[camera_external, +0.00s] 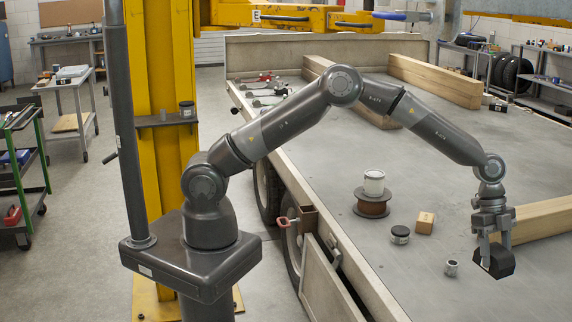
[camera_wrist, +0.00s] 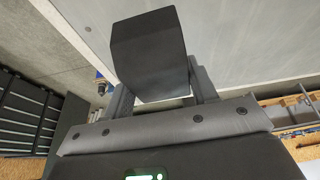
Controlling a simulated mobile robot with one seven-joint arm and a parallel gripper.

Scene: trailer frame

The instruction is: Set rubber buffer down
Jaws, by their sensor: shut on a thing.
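The rubber buffer (camera_external: 497,263) is a dark block held between the fingers of my gripper (camera_external: 492,245) in the external view, over the right front part of the grey trailer bed (camera_external: 330,178). The wrist view shows the buffer (camera_wrist: 150,52) as a black block with a slanted face, between the two fingers of my gripper (camera_wrist: 160,95). My gripper is shut on it. Whether the buffer's underside touches the bed is hard to tell.
A small metal cup (camera_external: 451,268), a dark-lidded jar (camera_external: 399,235) and a small cardboard box (camera_external: 425,222) stand left of my gripper. A white can (camera_external: 374,182) sits on a brown spool (camera_external: 372,206). A wooden beam (camera_external: 545,219) lies right behind my gripper.

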